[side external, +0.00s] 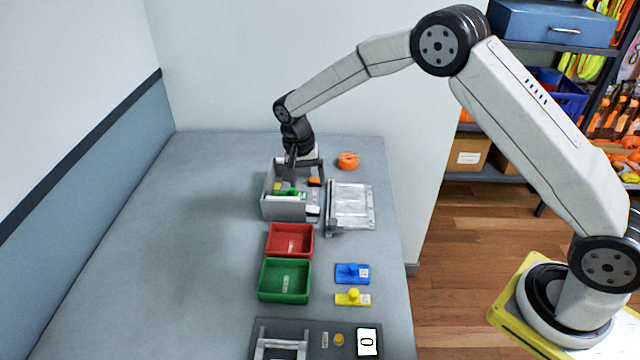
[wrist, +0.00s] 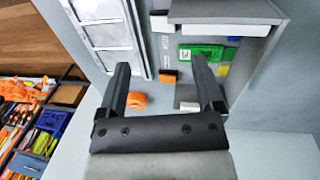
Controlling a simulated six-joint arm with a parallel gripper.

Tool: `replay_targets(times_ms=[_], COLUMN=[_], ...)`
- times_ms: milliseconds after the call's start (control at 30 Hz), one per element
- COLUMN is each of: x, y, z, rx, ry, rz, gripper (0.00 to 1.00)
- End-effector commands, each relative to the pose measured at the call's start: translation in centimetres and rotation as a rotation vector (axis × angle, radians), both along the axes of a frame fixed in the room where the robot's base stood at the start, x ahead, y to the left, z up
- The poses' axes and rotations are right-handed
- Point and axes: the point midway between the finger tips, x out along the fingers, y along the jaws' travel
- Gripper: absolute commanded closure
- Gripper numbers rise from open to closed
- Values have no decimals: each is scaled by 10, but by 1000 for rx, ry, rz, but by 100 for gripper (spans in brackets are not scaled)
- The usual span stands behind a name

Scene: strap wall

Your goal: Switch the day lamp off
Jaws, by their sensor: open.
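No part is clearly marked as the day lamp. A dark panel (side external: 270,327) at the near edge carries a small yellow round knob or light (side external: 338,339), a small label and a white card reading 0 (side external: 367,342). I cannot tell whether a lamp is lit. My gripper (side external: 306,164) is open and points down at the grey open box (side external: 284,208) at the far end of the table. In the wrist view my gripper (wrist: 160,68) has nothing between its fingers. Beyond them are a green piece (wrist: 207,53), an orange piece (wrist: 169,76) and a yellow piece (wrist: 223,70) in the box.
A silver framed tray (side external: 350,205) lies right of the box, with an orange ring (side external: 348,160) behind it. Red (side external: 290,240) and green (side external: 285,280) bins stand nearer, beside a blue piece (side external: 352,273) and a yellow piece (side external: 352,297). The table's left side is clear.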

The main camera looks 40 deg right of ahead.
Motion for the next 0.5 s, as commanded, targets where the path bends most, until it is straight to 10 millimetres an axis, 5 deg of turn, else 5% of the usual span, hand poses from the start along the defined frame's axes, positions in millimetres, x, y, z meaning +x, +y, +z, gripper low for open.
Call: replay_targets(times_ms=[500], x=[-35], y=[-11], z=[25], rx=[44], ry=[-50], rz=[152], gripper=[15])
